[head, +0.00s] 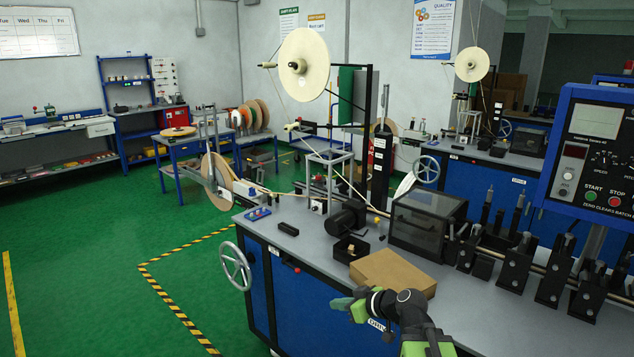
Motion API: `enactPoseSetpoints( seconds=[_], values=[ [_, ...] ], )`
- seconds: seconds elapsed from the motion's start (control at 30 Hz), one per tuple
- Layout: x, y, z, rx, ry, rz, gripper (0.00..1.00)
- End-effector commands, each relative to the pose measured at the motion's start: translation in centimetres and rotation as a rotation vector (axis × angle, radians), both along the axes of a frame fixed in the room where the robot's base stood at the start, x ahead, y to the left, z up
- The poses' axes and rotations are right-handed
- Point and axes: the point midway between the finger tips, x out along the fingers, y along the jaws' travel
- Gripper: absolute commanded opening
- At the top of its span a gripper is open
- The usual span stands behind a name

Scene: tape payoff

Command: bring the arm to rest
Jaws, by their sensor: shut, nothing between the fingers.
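My gripper (343,304) is shut and empty at the bottom middle of the head view. It points left, in front of the blue machine cabinet (315,310) and near the bench's front edge. My arm, black and green, reaches up to it from the bottom right. A brown cardboard box (392,270) sits on the grey bench top just behind my gripper; in the picture the arm's upper edge is close below it. I cannot tell the exact gap between them.
A handwheel (236,266) sticks out from the cabinet's left end. A dark-windowed machine housing (427,222) and a blue control panel (592,150) stand to the right. A small open black box (350,248) lies behind the cardboard box. Green floor (110,270) at left is clear.

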Motion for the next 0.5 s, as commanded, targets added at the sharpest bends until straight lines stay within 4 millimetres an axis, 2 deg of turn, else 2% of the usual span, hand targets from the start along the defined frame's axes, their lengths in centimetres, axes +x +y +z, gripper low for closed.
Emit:
enactPoseSetpoints(
  seconds=[0.03,0.07,0.17,0.23,0.3,0.37,0.43,0.5],
  values=[
    [-1.3,1.3,-0.3,-0.051,0.083,0.026,0.00],
    [-2.3,1.8,-1.2,-0.086,0.145,0.032,0.00],
    [-5.9,1.3,-4.2,-0.225,0.386,-0.016,0.00],
    [-8.5,-1.1,-6.2,-0.335,0.571,-0.133,0.00],
    [-10.9,-4.7,-7.9,-0.425,0.734,-0.314,0.00],
    [-12.4,-7.0,-8.4,-0.467,0.829,-0.458,0.00],
    [-13.5,-8.3,-8.4,-0.477,0.899,-0.578,0.00],
    [-14.0,-8.4,-8.5,-0.458,0.934,-0.640,0.00]
  ],
)
